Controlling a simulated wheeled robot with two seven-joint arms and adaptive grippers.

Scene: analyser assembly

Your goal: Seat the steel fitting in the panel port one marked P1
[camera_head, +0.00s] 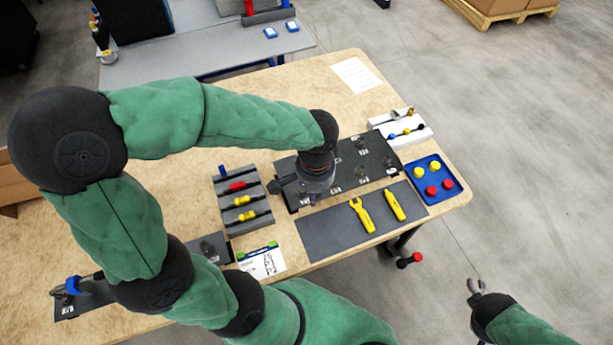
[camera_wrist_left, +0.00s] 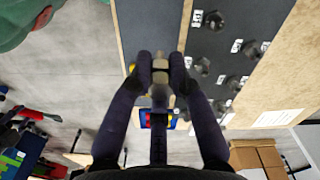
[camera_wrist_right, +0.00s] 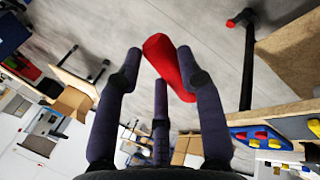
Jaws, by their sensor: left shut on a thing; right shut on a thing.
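The dark panel (camera_head: 345,160) lies on the table with several dark ports and white tags; I cannot read which tag is P1. In the left wrist view the panel (camera_wrist_left: 222,65) is right of the fingers. My left gripper (camera_wrist_left: 160,66) is shut on the small steel fitting (camera_wrist_left: 160,76). In the head view my left wrist covers the panel's left part and hides the fitting, so seating cannot be told. My right gripper (camera_wrist_right: 160,62) is shut on a red cylindrical thing (camera_wrist_right: 165,58). In the head view the right gripper (camera_head: 477,287) is off the table, above the floor.
A grey mat (camera_head: 325,236) with yellow tools lies in front of the panel. A grey rack (camera_head: 231,187) stands to its left, a blue tray (camera_head: 445,182) with red and yellow caps to its right. A white holder (camera_head: 412,138) is at the back right. My left arm spans the table's left half.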

